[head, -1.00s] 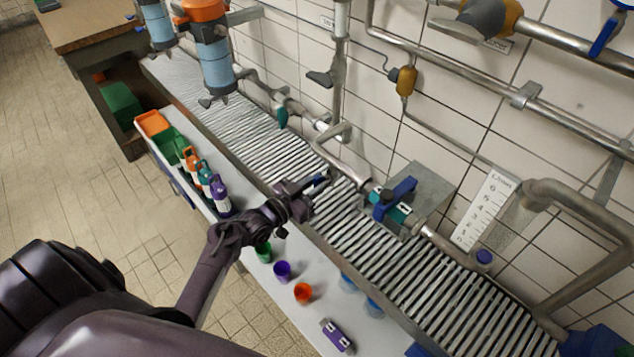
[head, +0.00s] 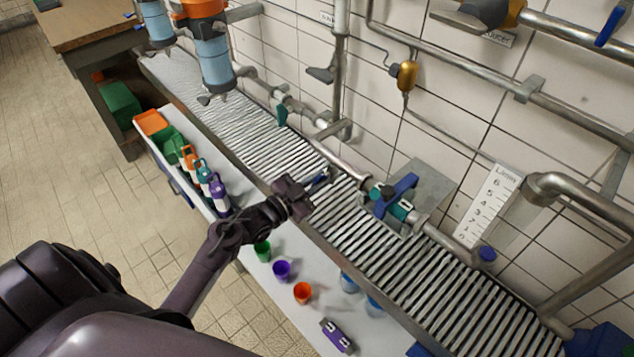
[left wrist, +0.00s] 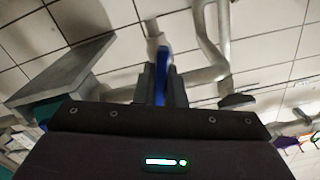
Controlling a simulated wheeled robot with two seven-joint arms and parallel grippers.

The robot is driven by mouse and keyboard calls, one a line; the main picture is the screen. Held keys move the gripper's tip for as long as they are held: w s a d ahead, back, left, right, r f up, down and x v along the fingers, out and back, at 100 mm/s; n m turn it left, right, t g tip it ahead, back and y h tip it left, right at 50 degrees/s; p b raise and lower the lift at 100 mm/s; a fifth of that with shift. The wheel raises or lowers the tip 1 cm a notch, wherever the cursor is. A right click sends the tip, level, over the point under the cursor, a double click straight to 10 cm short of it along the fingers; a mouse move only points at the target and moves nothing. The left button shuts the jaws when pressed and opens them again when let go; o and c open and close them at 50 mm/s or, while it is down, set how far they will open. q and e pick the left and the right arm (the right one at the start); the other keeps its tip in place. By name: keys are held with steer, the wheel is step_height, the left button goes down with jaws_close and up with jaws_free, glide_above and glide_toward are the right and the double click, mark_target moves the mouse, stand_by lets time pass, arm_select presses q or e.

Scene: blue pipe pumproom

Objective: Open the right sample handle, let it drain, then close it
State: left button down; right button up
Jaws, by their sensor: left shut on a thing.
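My left gripper (head: 318,186) reaches over the slatted drain grating (head: 405,275) to the pipework by the tiled wall. It is shut on a slim blue handle (left wrist: 162,62), which shows between its two fingers in the left wrist view, with a metal pipe behind it. In the head view the handle is small and mostly hidden by the fingers, so its exact angle and any flow are hard to tell. My right gripper is not in view.
A teal valve with a thick blue lever (head: 397,193) sits close to the right of my left gripper, before a grey plate (head: 428,182). Bottles (head: 218,192) stand in a tray at left.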

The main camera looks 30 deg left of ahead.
arm_select(q)
steer(key=m+b, duration=0.1)
steer(key=m, duration=0.4)
steer(key=m+b, duration=0.1)
steer(key=m, duration=0.1)
steer(key=shift+d+f+b, duration=0.15)
steer(key=shift+f+b, duration=0.1)
steer(key=shift+b, duration=0.1)
steer(key=m+b, duration=0.1)
steer(key=m, duration=0.3)
steer(key=shift+m+b, duration=0.6)
steer(key=shift+m, duration=0.8)
steer(key=shift+s, duration=0.1)
steer(key=shift+f, duration=0.1)
steer(key=c, duration=1.5)
jaws_free()
steer(key=v, duration=0.7)
steer(key=shift+s+b, duration=0.35)
steer(key=shift+b, duration=0.1)
